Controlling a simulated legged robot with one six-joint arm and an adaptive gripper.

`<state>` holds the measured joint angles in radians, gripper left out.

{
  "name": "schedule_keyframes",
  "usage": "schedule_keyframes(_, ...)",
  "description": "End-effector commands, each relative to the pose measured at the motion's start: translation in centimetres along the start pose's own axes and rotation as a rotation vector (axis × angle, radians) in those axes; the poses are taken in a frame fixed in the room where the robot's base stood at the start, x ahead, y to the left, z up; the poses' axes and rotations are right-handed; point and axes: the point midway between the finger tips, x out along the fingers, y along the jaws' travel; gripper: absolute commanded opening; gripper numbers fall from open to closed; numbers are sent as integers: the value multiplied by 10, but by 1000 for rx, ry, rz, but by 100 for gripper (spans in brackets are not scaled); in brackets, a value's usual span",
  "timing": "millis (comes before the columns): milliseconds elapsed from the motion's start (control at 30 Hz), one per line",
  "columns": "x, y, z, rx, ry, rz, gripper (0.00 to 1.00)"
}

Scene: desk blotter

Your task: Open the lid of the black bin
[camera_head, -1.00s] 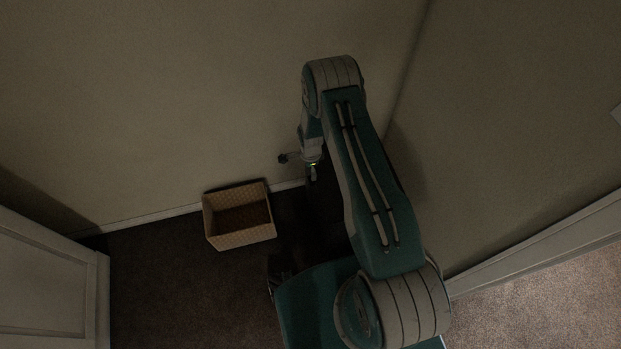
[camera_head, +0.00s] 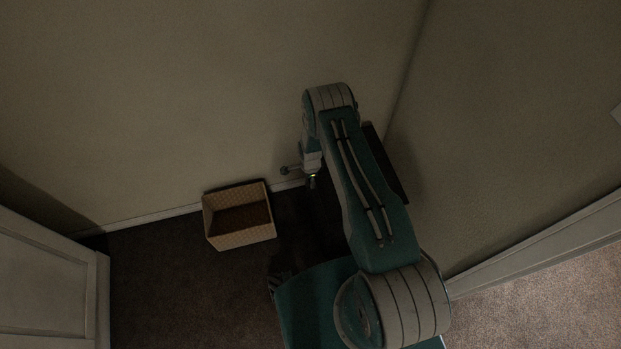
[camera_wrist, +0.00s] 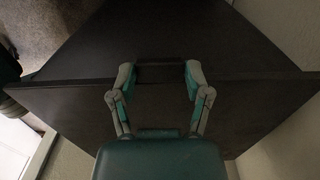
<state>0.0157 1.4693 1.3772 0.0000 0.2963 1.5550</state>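The black bin is mostly hidden behind my arm in the head view. A dark flat panel (camera_head: 388,165), which looks like its lid, shows tilted beside the right side of my arm. In the wrist view a wide dark panel (camera_wrist: 70,110) crosses the picture, with a long edge at fingertip height and another dark surface (camera_wrist: 160,30) beyond it. My gripper (camera_wrist: 160,72) has its two fingers spread apart at this edge. A darker strip lies between the fingertips; I cannot tell whether they touch it. My gripper also shows small in the head view (camera_head: 312,182).
A woven basket (camera_head: 240,232) stands on the dark carpet left of my arm, against the back wall (camera_head: 180,90). A white cabinet or door (camera_head: 45,285) is at the lower left. The right wall is close to my arm. Carpet in front of the basket is clear.

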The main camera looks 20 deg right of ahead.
Motion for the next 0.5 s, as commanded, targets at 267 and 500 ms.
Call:
schedule_keyframes(267, 0, -1, 0, 1, -2, -3, 2)
schedule_keyframes(500, -10, -1, -1, 3, -28, -4, 2)
